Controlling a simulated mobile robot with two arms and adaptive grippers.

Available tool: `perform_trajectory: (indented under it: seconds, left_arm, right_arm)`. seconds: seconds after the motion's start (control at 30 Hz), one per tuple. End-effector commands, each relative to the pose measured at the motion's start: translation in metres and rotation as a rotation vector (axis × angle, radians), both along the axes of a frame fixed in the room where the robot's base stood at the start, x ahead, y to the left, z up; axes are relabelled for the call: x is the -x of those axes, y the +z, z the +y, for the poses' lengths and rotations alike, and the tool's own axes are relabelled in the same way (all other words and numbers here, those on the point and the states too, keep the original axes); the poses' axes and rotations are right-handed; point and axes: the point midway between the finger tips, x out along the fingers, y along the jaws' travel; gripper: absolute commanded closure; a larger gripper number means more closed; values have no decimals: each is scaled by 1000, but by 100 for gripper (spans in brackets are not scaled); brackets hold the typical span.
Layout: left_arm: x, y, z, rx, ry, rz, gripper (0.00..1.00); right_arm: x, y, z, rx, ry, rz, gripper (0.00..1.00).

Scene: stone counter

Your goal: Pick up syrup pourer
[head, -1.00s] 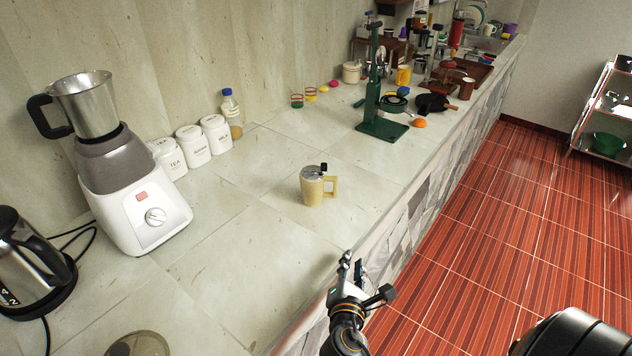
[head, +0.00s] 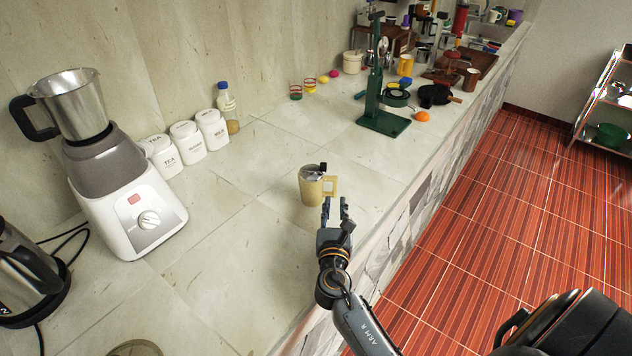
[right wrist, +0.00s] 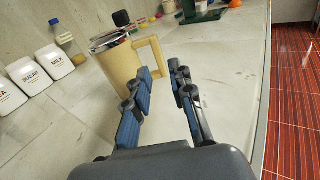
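The syrup pourer (head: 311,190) is a cream cup with a metal lid and a square handle on its right side, standing upright on the stone counter. In the right wrist view the pourer (right wrist: 117,68) is just ahead, with its handle in front of the fingers. My right gripper (head: 335,202) is open and empty, its fingertips close to the handle. In the right wrist view the gripper (right wrist: 160,80) shows a gap between its two fingers; I cannot tell whether they touch the handle. My left gripper is not in view.
A blender (head: 125,180) and a kettle (head: 25,275) stand at the left. White canisters (head: 187,142) and a bottle (head: 229,108) line the wall. A green press stand (head: 383,122) is farther back. The counter around the pourer is clear.

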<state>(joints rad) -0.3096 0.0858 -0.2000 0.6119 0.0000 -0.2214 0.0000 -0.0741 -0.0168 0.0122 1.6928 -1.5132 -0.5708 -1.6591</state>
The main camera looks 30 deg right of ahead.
Motion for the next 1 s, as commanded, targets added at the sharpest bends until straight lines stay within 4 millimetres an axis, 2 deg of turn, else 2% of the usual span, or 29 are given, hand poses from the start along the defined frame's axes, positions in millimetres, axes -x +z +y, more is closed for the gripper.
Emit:
perform_trajectory:
  seconds: [0.13, 0.4, 0.7, 0.73, 0.83, 1.0]
  left_arm:
    - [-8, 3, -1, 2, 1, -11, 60]
    - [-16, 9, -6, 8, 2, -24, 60]
    - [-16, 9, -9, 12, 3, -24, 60]
    - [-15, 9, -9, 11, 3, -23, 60]
    - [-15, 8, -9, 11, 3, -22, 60]
    - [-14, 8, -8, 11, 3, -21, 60]
  right_arm:
    - [-10, 1, -6, 1, 0, -1, 77]
    - [-41, -1, -25, 1, -1, -1, 77]
    - [-46, -2, -29, 0, 0, 0, 77]
    - [-46, -2, -29, -1, 0, -1, 79]
    - [-46, -2, -29, -1, 0, -1, 100]
    - [-46, -2, -28, -1, 0, 0, 100]
